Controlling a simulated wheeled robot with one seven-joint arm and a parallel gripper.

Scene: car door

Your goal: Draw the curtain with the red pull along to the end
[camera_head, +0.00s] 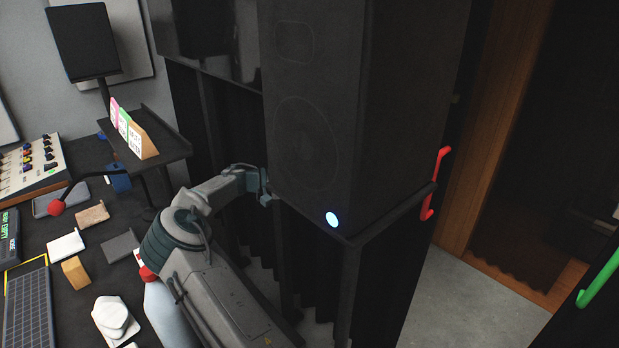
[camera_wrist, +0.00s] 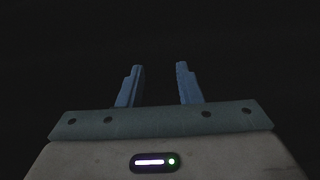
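The red pull (camera_head: 428,211) is an upright handle at the right edge of the big black speaker, partly hidden by the speaker's stand. It seems to be attached to dark material behind the stand; the curtain there is too dark to make out. My gripper (camera_head: 266,193) is left of the red pull, in front of the speaker's lower left edge, well apart from the pull. In the wrist view my gripper (camera_wrist: 158,85) has its two blue fingers apart with nothing visible between them. The background there is almost black.
The speaker (camera_head: 310,110) on its black stand (camera_head: 347,290) is between my gripper and the red pull. A green handle (camera_head: 600,278) is at the far right. A cluttered desk (camera_head: 90,255) is at left. Bare floor (camera_head: 465,305) shows right of the stand.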

